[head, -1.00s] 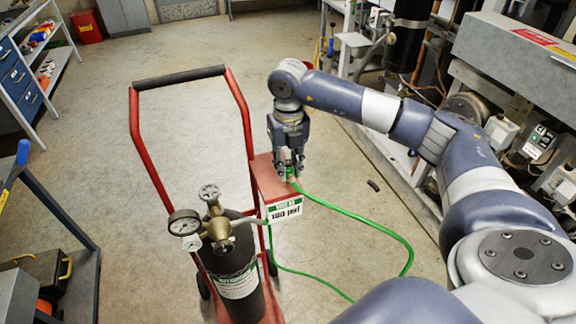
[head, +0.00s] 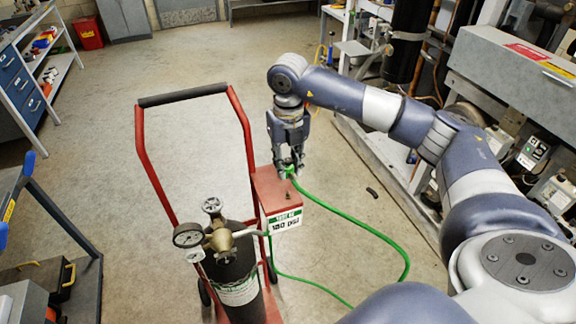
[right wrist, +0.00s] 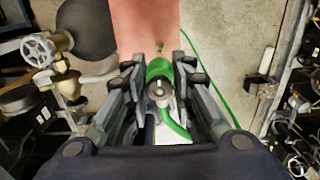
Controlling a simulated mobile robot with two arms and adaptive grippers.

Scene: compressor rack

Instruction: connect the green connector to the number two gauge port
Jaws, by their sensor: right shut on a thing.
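My right gripper (head: 288,172) is shut on the green connector (head: 291,170), just above the far end of the red box on the hand truck. In the right wrist view, the green connector (right wrist: 160,72) with its metal fitting sits between the fingers. A green hose (head: 372,228) runs from it, loops over the floor and returns toward the cylinder. The compressor rack (head: 480,80) stands at the right, partly behind my right arm. I cannot make out which part is the number two gauge port. My left gripper is not in view.
A red hand truck (head: 143,160) carries a dark gas cylinder (head: 238,275) with a brass regulator and a gauge (head: 188,234). Its red box (head: 272,190) has a 180 psi label. A grey cart stands at the left. The floor behind the hand truck is clear.

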